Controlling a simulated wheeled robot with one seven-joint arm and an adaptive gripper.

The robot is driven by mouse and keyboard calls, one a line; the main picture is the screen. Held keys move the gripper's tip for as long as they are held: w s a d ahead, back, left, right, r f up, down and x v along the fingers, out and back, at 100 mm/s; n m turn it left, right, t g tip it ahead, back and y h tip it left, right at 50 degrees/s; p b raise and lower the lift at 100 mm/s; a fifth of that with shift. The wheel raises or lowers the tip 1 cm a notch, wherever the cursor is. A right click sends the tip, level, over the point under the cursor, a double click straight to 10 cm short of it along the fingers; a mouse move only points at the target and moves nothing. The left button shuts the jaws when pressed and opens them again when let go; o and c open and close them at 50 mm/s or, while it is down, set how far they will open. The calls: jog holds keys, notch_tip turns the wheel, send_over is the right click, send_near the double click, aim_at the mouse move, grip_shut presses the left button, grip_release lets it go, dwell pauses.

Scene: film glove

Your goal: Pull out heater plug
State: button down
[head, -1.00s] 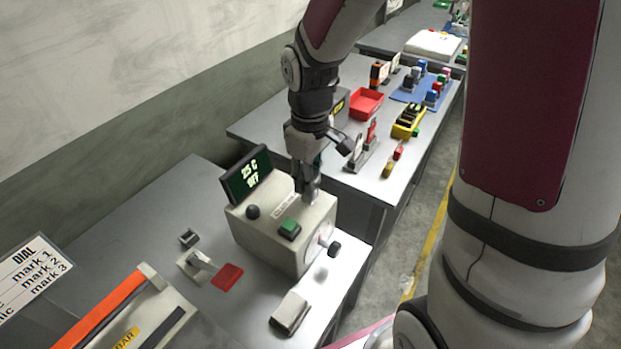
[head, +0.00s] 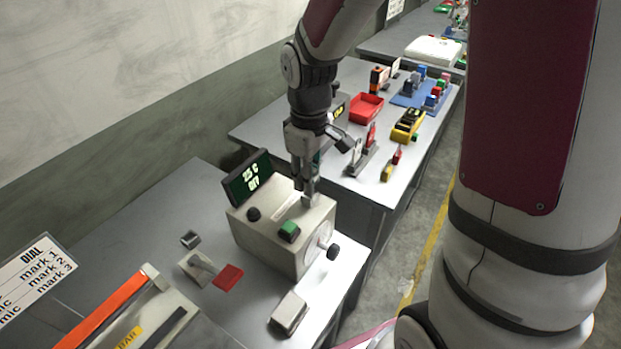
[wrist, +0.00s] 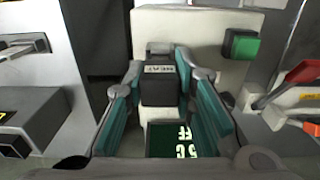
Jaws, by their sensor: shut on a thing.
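The heater box (head: 262,240) is a cream box on the near bench, with a green button (head: 289,230), a black knob and a tilted display (head: 246,178). The heater plug (wrist: 160,92) is a dark block with a pale label that seems to read HEAT; it shows in the wrist view. My gripper (head: 308,198) points down at the back right of the box top. In the wrist view its teal-padded fingers (wrist: 161,62) are closed on both sides of the plug. Whether the plug still sits in its socket is hidden.
A dial (head: 333,252) sticks out from the box's right side. Behind stands another bench with a red tray (head: 366,107) and a yellow holder.

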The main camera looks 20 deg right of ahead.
jog(key=shift+r+p, duration=0.8)
jog(key=shift+r, duration=0.8)
jog(key=shift+r+p, duration=0.75)
jog(key=shift+r, duration=0.75)
